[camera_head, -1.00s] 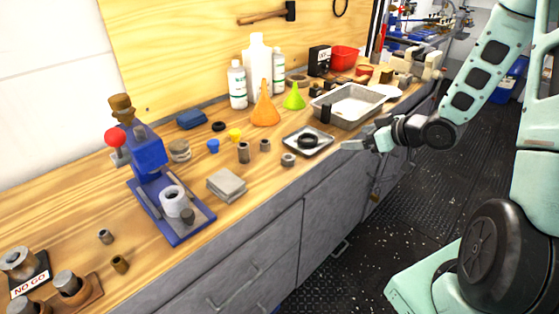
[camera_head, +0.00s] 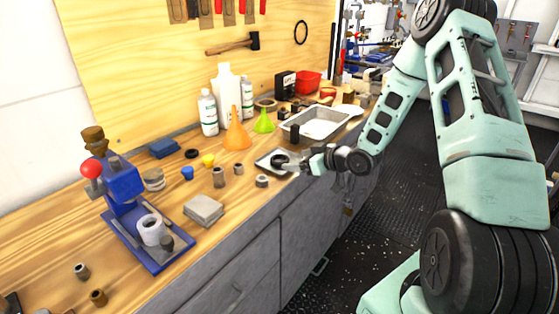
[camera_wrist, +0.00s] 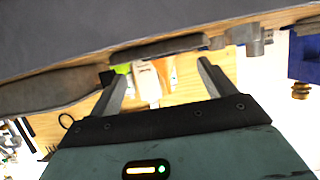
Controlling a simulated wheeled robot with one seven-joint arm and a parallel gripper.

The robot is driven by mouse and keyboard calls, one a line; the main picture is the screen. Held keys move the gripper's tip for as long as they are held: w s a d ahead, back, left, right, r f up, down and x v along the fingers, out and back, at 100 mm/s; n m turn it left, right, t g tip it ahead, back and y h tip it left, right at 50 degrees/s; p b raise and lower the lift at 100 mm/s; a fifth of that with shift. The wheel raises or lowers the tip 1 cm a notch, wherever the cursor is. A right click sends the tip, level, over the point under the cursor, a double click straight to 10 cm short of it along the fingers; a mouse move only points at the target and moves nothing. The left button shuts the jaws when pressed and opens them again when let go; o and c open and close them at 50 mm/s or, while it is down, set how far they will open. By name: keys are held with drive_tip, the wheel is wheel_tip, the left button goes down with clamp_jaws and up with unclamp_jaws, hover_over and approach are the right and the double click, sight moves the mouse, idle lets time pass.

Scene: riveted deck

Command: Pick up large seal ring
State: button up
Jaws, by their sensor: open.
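The large seal ring, a black ring (camera_head: 279,159), lies in a small shallow metal tray (camera_head: 263,165) near the front edge of the wooden workbench. My gripper (camera_head: 292,167) is at the tray's right side, close to the ring, and partly covers it in the head view. Whether they touch I cannot tell. In the wrist view the two fingers of my gripper (camera_wrist: 162,82) are spread apart with nothing held between them. I cannot make out the ring clearly in the wrist view.
A larger metal pan (camera_head: 318,124) stands just behind my gripper. An orange funnel (camera_head: 237,136), a green funnel (camera_head: 263,124) and white bottles (camera_head: 208,113) stand behind the tray. Small metal bushings (camera_head: 219,178) and a blue press (camera_head: 125,185) are to the left.

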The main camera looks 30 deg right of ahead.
sight(282, 160)
drive_tip(key=shift+p+x, duration=0.6)
drive_tip(key=shift+x, duration=2.15)
drive_tip(key=shift+r, duration=0.15)
drive_tip(key=c, duration=1.1)
